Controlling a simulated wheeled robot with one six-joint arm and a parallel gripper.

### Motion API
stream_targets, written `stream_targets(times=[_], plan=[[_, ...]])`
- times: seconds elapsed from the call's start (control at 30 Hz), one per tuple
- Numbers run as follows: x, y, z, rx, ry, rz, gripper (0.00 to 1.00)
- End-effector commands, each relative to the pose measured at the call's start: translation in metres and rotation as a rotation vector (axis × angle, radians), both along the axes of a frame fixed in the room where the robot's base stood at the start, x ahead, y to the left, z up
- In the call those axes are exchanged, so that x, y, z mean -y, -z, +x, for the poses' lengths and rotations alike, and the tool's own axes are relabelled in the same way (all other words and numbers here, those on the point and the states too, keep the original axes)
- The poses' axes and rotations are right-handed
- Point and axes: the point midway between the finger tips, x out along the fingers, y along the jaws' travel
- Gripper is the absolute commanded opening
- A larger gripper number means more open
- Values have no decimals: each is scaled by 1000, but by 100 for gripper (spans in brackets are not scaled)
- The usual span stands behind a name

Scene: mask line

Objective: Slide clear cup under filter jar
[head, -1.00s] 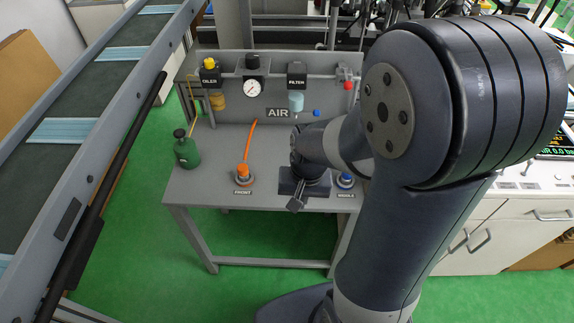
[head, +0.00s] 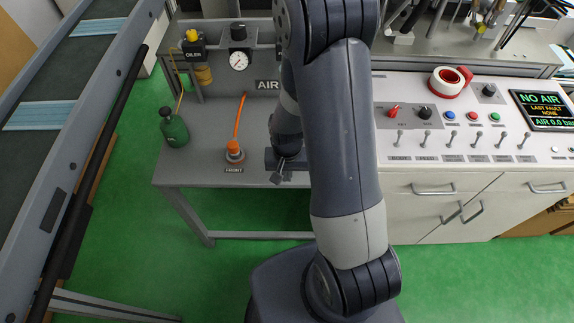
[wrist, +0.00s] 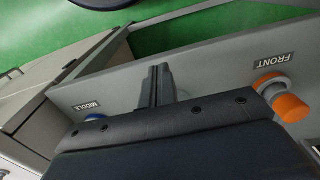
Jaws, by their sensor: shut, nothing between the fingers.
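My gripper (head: 278,177) is low over the front of the grey bench (head: 200,172) in the head view, right of the orange fitting. It is shut and empty. In the wrist view its closed fingers (wrist: 158,72) point toward the bench's front edge, between the FRONT and MIDDLE labels. The filter jar is hidden behind my arm in the head view and is outside the wrist view.
An orange fitting (head: 235,152) with a hose stands at FRONT; a blue fitting (wrist: 95,117) shows at MIDDLE. A green oil can (head: 174,128) stands at the bench's left. The oiler (head: 194,45) and gauge (head: 238,61) are behind. A white control cabinet (head: 450,155) is right.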

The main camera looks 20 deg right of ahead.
Motion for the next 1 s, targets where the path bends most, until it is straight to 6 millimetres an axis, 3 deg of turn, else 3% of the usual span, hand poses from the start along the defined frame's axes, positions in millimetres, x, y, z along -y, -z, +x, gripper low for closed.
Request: stream_targets(times=[0.17,0.3,0.43,1.0], plan=[[0,25,1,-2,0,0,0],[7,21,23,2,1,0,0],[11,21,33,1,1,0,0],[14,23,46,2,1,0,0]])
